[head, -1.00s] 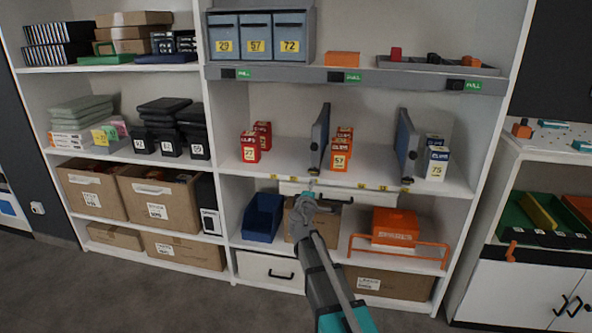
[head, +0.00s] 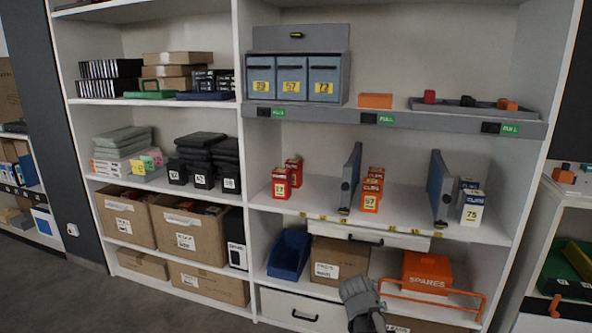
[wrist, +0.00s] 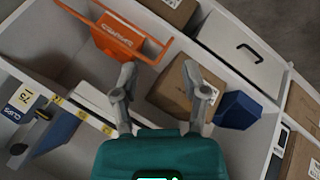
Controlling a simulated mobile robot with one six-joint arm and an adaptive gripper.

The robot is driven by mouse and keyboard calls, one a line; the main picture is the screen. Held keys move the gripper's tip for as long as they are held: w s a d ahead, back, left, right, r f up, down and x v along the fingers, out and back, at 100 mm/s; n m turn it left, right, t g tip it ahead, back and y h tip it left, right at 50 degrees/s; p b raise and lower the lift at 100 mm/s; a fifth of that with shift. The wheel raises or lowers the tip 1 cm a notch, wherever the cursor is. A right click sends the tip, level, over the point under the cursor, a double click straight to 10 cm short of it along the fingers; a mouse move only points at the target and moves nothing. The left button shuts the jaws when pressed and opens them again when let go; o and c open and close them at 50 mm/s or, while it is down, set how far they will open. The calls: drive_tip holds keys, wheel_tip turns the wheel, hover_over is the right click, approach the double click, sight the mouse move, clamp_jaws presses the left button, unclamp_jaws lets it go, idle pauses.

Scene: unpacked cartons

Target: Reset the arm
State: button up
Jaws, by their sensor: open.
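My gripper (wrist: 163,95) shows in the wrist view with its two grey fingers spread apart and nothing between them. In the head view only my grey wrist part shows at the bottom, right of centre, in front of the lower shelf; the fingertips cannot be made out there. Beyond the fingers in the wrist view are a cardboard carton (wrist: 170,88) and an orange SPARES box (wrist: 113,38) with an orange rail. In the head view the carton (head: 338,262) stands beside a blue bin (head: 289,254).
The white shelf unit fills the view. The middle shelf holds red CLIPS boxes (head: 281,183), orange boxes (head: 371,195), grey dividers (head: 350,178) and a blue-white box (head: 472,208). An orange rail (head: 430,300) crosses before the SPARES box (head: 427,271). Grey floor (head: 150,305) is clear at left.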

drive_tip(key=s+a+f+m+g+y, duration=0.25)
drive_tip(key=s+a+g+y, duration=0.3)
drive_tip(key=s, duration=0.75)
wheel_tip(320, 180, up, 35)
drive_tip(key=p, duration=3.6)
drive_tip(key=shift+a+n+t, duration=0.35)
drive_tip(key=shift+n, duration=0.1)
